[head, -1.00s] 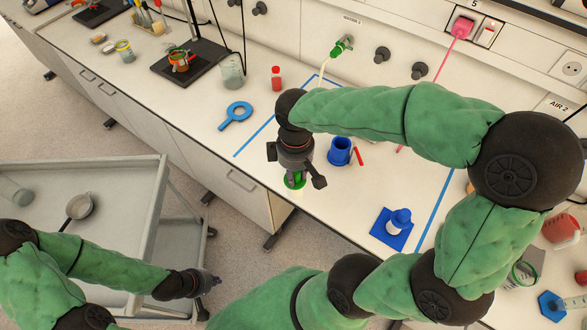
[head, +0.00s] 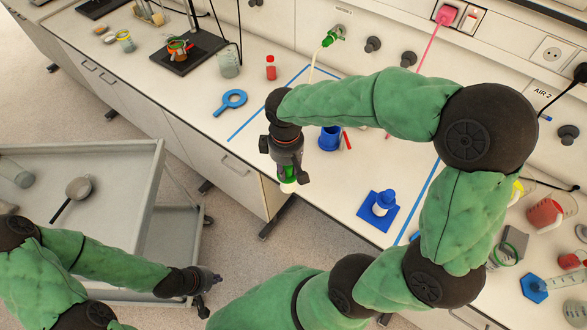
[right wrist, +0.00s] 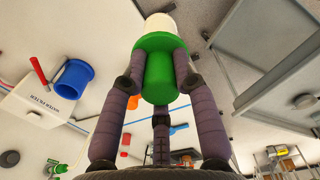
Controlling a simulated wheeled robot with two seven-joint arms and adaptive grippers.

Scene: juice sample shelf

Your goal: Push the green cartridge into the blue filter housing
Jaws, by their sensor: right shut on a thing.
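The green cartridge (head: 289,172) with a white end (head: 288,187) is held in my right gripper (head: 287,176), white end pointing down, near the bench's front edge. In the right wrist view the gripper's fingers close around the green body (right wrist: 159,78), and the white part (right wrist: 160,32) sticks out beyond them. The blue filter housing (head: 329,139) stands upright on the bench, behind and right of the cartridge and apart from it. My arm partly covers its top. It also shows in the right wrist view (right wrist: 73,79). My left gripper (head: 208,282) hangs low at the left; its fingers are unclear.
A grey cart (head: 150,215) stands before the bench.

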